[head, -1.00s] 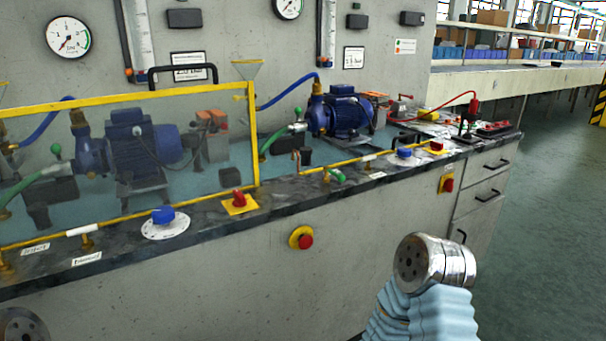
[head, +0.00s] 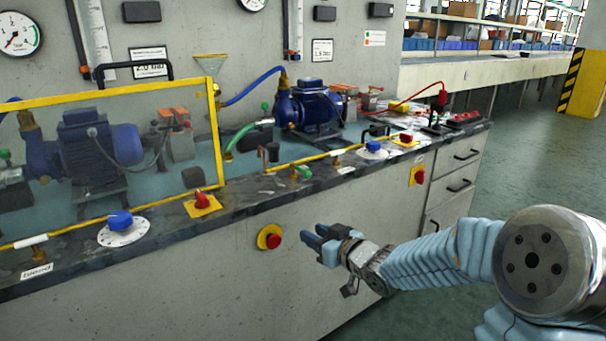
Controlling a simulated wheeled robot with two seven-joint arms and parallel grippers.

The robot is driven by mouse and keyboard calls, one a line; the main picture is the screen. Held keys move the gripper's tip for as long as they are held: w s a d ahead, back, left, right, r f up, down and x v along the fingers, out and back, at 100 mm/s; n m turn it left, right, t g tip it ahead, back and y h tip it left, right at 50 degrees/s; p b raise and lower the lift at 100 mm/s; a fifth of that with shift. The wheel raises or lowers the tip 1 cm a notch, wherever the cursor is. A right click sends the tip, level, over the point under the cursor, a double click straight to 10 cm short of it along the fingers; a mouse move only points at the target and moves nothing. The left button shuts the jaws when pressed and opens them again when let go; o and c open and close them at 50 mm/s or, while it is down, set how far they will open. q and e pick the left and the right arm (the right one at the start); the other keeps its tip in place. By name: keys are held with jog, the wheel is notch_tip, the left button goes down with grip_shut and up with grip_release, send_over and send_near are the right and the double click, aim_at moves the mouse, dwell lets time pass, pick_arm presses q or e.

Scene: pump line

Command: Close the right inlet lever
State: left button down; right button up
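At the right pump (head: 309,108), a green hose (head: 240,136) runs to a fitting with a small green ball-tipped lever (head: 265,106) standing upward. I cannot tell from the labels which is the right inlet lever. My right gripper (head: 314,239) is in front of the cabinet face, below the counter edge. Its blue fingers look spread and empty, apart from both handles. My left gripper is not in view.
A red emergency button (head: 272,239) on a yellow base is just left of my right gripper. A yellow-framed clear guard (head: 110,150) covers the left pump. A blue dial (head: 373,147) and red switch (head: 406,137) sit on the counter's right part. Floor at right is clear.

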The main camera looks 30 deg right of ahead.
aim_at(310, 176)
jog(key=s+d+r+n+t, duration=0.1)
jog(key=s+d+r, duration=0.1)
jog(key=r, duration=0.4)
jog(key=s+d+r+n+t, duration=0.1)
jog(key=s+r, duration=0.1)
jog(key=r, duration=0.4)
jog(key=w, duration=1.3)
jog(key=shift+a+f+p, duration=0.3)
jog(key=shift+p, duration=0.1)
grip_shut()
